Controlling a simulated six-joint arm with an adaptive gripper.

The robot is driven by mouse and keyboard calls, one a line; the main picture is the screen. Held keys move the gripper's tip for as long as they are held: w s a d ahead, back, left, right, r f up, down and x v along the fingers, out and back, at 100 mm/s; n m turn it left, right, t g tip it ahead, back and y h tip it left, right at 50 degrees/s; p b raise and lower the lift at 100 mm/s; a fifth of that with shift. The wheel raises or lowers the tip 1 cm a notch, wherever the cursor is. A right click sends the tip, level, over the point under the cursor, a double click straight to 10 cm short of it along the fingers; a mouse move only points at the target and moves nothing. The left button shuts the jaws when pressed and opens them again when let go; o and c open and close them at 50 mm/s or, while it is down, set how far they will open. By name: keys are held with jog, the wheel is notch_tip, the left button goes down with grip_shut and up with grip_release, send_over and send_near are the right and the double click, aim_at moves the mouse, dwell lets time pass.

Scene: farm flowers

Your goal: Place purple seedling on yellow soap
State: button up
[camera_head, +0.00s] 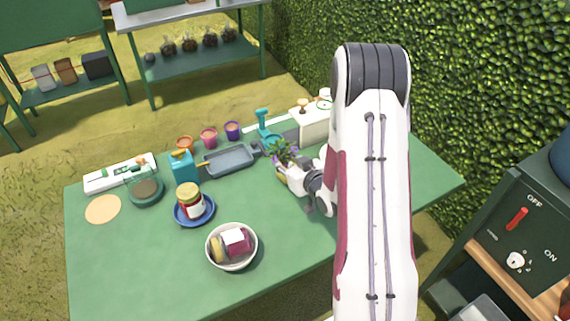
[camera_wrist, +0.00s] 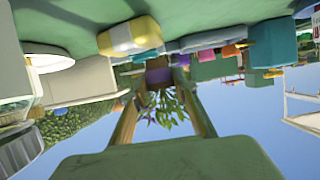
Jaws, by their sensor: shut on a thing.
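The purple seedling (camera_head: 286,152) has green leaves and purple flowers. In the head view only a yellow patch (camera_head: 281,175) shows beside the gripper. Contact between pot and block cannot be told.
A grey tray (camera_head: 229,161), teal container (camera_head: 183,167) and small pots (camera_head: 208,137) stand left of my gripper. A bowl (camera_head: 231,262) with items and a jar (camera_head: 189,201) on a blue plate (camera_head: 207,219) stand nearer. The front right table (camera_head: 285,237) is clear.

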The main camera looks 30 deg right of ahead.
jog(key=shift+f, duration=0.8)
jog(key=shift+f, duration=0.2)
jog(key=o, duration=1)
jog(key=shift+r, duration=0.2)
jog(key=shift+v, duration=3.8)
jog(key=shift+r, duration=0.1)
